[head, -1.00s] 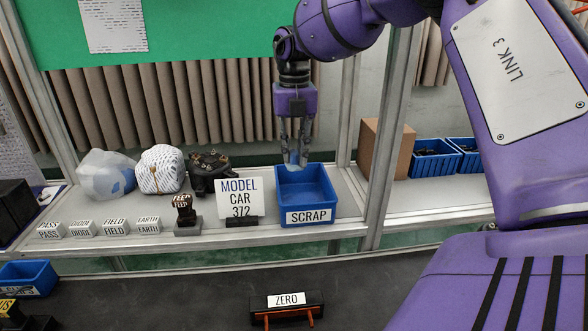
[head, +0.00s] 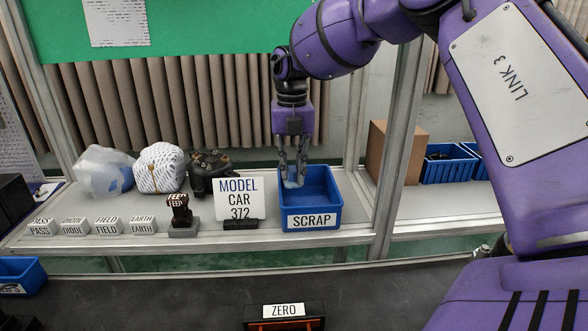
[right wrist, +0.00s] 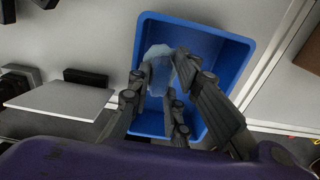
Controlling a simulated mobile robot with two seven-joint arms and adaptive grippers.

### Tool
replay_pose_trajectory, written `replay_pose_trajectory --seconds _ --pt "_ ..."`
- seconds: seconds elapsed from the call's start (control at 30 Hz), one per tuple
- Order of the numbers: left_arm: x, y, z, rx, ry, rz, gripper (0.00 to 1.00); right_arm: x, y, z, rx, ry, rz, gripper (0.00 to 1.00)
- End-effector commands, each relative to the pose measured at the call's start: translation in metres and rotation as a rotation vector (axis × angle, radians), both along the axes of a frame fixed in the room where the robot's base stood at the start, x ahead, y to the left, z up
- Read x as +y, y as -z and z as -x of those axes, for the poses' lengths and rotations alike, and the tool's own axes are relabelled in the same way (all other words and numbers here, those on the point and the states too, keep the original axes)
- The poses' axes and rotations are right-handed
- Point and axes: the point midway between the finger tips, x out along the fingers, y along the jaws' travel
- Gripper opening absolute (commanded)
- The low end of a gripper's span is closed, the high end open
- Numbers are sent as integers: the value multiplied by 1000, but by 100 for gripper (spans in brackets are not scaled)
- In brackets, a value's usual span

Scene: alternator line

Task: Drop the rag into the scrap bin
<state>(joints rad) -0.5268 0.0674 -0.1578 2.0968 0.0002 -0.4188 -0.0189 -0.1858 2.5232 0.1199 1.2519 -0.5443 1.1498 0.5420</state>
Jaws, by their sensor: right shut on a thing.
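The blue scrap bin (head: 334,214) stands on the shelf with a SCRAP label on its front; in the right wrist view its rim (right wrist: 240,42) and inside lie below the fingers. My right gripper (head: 292,178) points down over the left part of the bin, its fingertips at about rim height in the picture. It is shut on the pale blue rag (right wrist: 160,68), a small crumpled piece between the fingers (right wrist: 172,88). In the head view the rag (head: 292,183) is mostly hidden by the fingers. My left gripper is not in view.
Farther left are a dark alternator part (head: 207,168), a white netted bundle (head: 159,168) and a clear bag (head: 104,171). A frame post (head: 399,150) and cardboard box (head: 398,152) stand right.

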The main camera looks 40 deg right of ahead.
Motion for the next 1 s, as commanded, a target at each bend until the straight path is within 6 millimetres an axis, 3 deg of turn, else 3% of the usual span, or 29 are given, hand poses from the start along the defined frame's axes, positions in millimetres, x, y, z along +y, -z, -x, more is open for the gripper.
replay_pose_trajectory --seconds 0.43,0.47,0.53,0.83,1.0 --pt "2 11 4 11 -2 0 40 -1 12 1 2 1 1 0" --pt "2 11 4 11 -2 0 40 -1 12 1 2 1 1 19" --pt "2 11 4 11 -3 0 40 -1 12 1 1 1 0 26" --pt "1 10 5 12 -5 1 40 -1 10 1 1 1 0 26" --pt "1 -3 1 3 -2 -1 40 -1 -6 1 -2 1 1 26"
